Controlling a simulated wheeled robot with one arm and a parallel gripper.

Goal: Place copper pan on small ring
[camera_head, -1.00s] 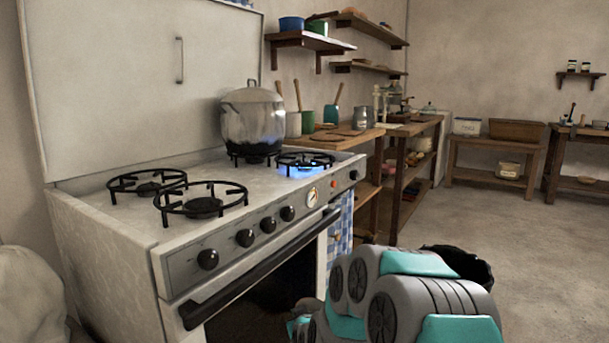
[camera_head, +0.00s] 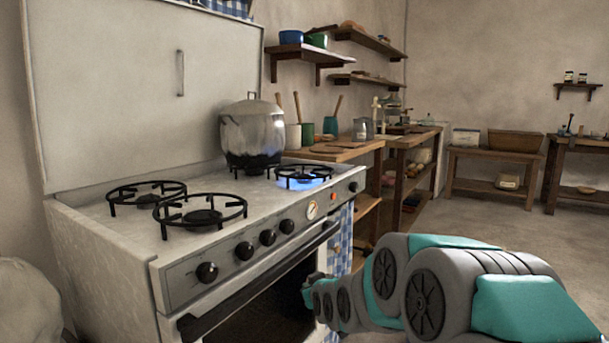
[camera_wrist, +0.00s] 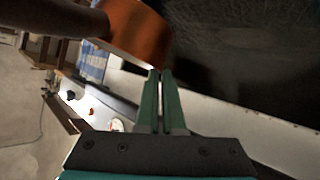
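The copper pan (camera_wrist: 138,32) shows in the wrist view as a curved copper wall at the top. In the head view I cannot make it out. My gripper (camera_wrist: 160,75) has its two green fingers close together at the pan's edge, seemingly pinching its wall; the contact is partly hidden. In the head view my arm reaches low in front of the oven. The front right ring (camera_head: 303,172) has a blue flame, looks smallest and is bare. The front left ring (camera_head: 201,215) is larger and bare. The back left ring (camera_head: 146,192) is also bare.
A big grey pot (camera_head: 252,135) stands on the back right ring. The stove (camera_head: 120,235) has knobs and an oven handle (camera_head: 255,290) along its front. A blue checked cloth (camera_head: 341,240) hangs at its right. The floor at right is clear.

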